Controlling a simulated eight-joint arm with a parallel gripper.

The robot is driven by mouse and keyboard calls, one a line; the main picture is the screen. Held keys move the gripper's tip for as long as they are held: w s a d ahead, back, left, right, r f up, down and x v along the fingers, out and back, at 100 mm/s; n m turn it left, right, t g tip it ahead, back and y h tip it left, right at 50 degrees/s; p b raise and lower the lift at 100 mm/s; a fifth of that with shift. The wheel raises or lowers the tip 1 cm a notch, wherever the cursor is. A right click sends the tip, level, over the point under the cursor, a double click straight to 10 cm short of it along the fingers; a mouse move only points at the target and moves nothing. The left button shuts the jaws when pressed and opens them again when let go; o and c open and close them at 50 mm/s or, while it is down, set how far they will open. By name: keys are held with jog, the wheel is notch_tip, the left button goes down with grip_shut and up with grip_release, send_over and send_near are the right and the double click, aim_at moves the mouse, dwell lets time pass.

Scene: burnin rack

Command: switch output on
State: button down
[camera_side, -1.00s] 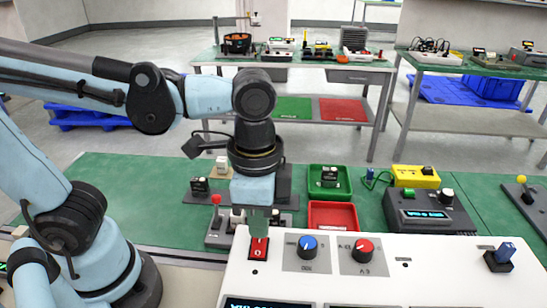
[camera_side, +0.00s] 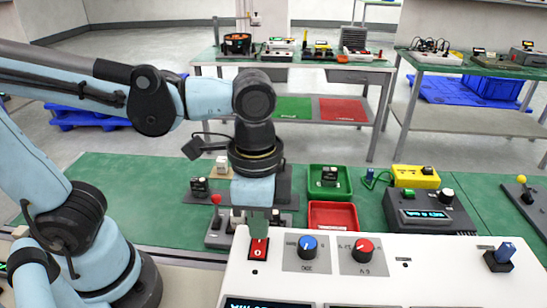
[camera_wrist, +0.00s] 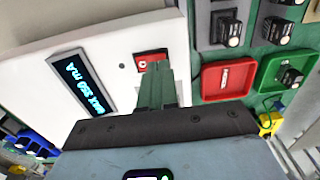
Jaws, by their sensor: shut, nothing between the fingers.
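The red rocker switch (camera_side: 258,249) sits at the left of the white panel (camera_side: 238,288), with a white mark on its face. In the wrist view the switch (camera_wrist: 151,57) lies just beyond my fingertips and they cover part of it. My gripper (camera_side: 258,236) points down at the far end of the switch, its green fingers shut together and empty. The fingers (camera_wrist: 160,66) also show in the wrist view. I cannot tell whether they touch the switch. A lit display (camera_wrist: 82,84) on the panel shows blue characters, partly unreadable.
A blue knob (camera_side: 308,246) and a red knob (camera_side: 363,250) stand right of the switch. A blue lever (camera_side: 505,252) is at the panel's far right. Behind the panel are a red tray (camera_side: 333,229), a green tray (camera_side: 316,187) and a red-tipped stick (camera_side: 216,199).

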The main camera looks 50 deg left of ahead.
jog(key=shift+f, duration=0.8)
dwell(0.4)
jog(key=shift+r, duration=3.5)
